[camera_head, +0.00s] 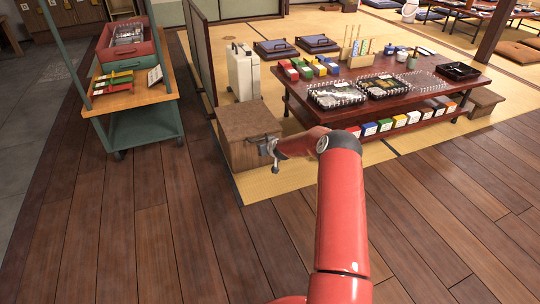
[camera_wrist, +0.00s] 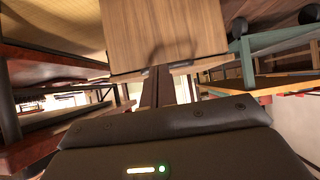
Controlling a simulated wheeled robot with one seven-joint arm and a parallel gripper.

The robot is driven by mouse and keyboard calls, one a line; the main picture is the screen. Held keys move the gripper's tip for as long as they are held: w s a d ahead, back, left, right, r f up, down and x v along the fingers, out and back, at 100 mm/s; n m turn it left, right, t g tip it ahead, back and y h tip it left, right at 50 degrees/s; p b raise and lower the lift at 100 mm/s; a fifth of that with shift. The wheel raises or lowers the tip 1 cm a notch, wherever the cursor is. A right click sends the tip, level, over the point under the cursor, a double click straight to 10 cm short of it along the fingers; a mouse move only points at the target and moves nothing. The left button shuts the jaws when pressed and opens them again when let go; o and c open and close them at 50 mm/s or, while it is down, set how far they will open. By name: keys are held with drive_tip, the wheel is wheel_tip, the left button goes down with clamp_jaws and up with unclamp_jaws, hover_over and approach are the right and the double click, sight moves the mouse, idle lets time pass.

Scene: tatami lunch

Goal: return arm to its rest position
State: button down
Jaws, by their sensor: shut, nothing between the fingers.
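My gripper (camera_head: 268,145) is at the end of my red arm in the head view, in front of a brown wooden box seat (camera_head: 248,122) on the tatami edge. Its fingers are shut with nothing between them. In the wrist view the gripper (camera_wrist: 166,80) points toward a wooden surface (camera_wrist: 165,32). The head view does not clearly show whether the gripper touches the box seat.
A low dark table (camera_head: 420,92) with bento boxes and colored packets stands right of my arm. A green cart (camera_head: 140,128) with trays stands at left. A cream case (camera_head: 243,72) stands behind the box seat. Bare wooden floor (camera_head: 150,230) lies in front.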

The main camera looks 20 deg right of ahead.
drive_tip(key=s+a+r+n+g+p, duration=0.1)
drive_tip(key=s+a+r+p, duration=0.1)
drive_tip(key=s+a+r, duration=0.6)
drive_tip(key=s+a+r+n+g+p, duration=0.1)
drive_tip(key=s+r, duration=0.3)
drive_tip(key=r, duration=0.8)
drive_tip(key=s+a+r+n+g+p, duration=0.1)
drive_tip(key=s+a+r+p, duration=0.1)
drive_tip(key=s+a+r, duration=0.55)
drive_tip(key=s+r+m+g+p, duration=0.1)
drive_tip(key=s+r+p, duration=0.2)
drive_tip(key=s+r, duration=1.05)
drive_tip(key=s+r+m+p, duration=0.1)
drive_tip(key=s, duration=0.9)
drive_tip(key=s+a+r+m+g+p, duration=0.1)
drive_tip(key=s, duration=1)
drive_tip(key=shift+s+a+r, duration=0.25)
drive_tip(key=shift+a, duration=0.05)
drive_tip(key=shift+d, duration=0.1)
